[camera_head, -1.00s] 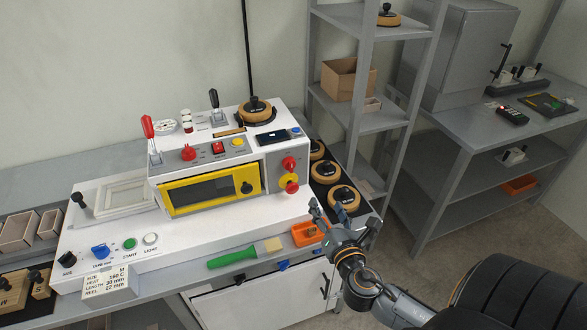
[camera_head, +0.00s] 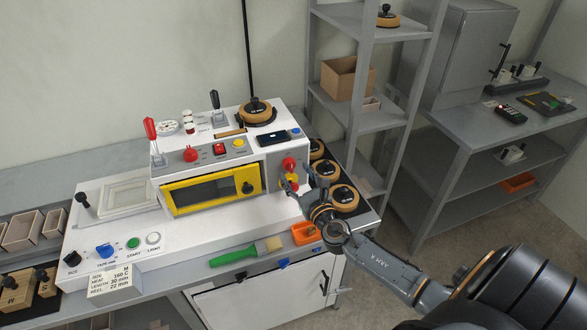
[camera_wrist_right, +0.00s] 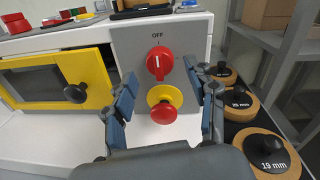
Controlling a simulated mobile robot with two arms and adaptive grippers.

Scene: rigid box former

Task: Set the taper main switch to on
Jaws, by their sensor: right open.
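The main switch is a red rotary knob (camera_wrist_right: 159,62) on the grey side panel of the white machine (camera_head: 110,225). An OFF label sits above it, and its handle stands about upright, toward that label. It also shows in the head view as a red knob (camera_head: 289,163). Below it is a red mushroom button (camera_wrist_right: 164,112) on a yellow base. My right gripper (camera_head: 306,181) is open and empty in front of the panel. In the right wrist view its two fingers (camera_wrist_right: 160,82) stand left and right of the knob, apart from it. My left gripper is out of view.
Tape reels (camera_wrist_right: 271,150) stand close to the right of the right finger. A yellow-framed door (camera_wrist_right: 97,75) with a black knob is to the left. An orange bin (camera_head: 306,233) and green-handled brush (camera_head: 235,256) lie at the front edge.

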